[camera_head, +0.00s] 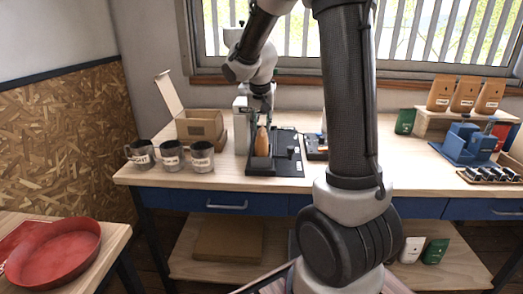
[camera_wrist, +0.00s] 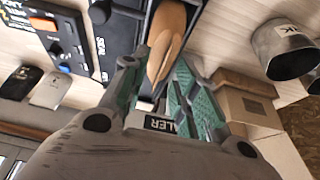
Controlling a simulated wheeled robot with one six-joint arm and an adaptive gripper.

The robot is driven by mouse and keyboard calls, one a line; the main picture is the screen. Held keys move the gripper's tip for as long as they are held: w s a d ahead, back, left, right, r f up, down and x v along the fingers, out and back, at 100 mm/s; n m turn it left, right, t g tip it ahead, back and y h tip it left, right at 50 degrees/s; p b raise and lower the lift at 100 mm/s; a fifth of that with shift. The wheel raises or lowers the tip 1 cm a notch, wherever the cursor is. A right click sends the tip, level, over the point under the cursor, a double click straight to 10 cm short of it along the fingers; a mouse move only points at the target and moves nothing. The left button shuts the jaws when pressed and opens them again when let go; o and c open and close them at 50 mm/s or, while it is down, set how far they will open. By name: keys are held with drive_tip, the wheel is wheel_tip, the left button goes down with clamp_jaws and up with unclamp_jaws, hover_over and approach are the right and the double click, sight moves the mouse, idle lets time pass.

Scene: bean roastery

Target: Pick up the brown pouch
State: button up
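A brown pouch (camera_head: 262,142) stands upright on the black sealer (camera_head: 288,165) on the workbench. My gripper (camera_head: 262,112) is just above it, pointing down. In the wrist view the pouch (camera_wrist: 167,40) shows between and beyond the teal fingers of my gripper (camera_wrist: 158,72). The fingers are apart, and I cannot tell whether either touches the pouch. Three more brown pouches (camera_head: 465,95) stand in a row on a wooden stand at the right.
Three labelled metal mugs (camera_head: 171,157) and an open cardboard box (camera_head: 201,127) are left of the sealer. A blue device (camera_head: 467,145) and a green pouch (camera_head: 405,121) are at the right. A red pan (camera_head: 54,254) lies on the near left table. The bench front is clear.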

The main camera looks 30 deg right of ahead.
drive_tip(key=shift+w+d+f, duration=0.15)
drive_tip(key=shift+w+f, duration=0.05)
drive_tip(key=shift+f, duration=0.4)
clamp_jaws()
drive_tip(key=shift+r, duration=0.1)
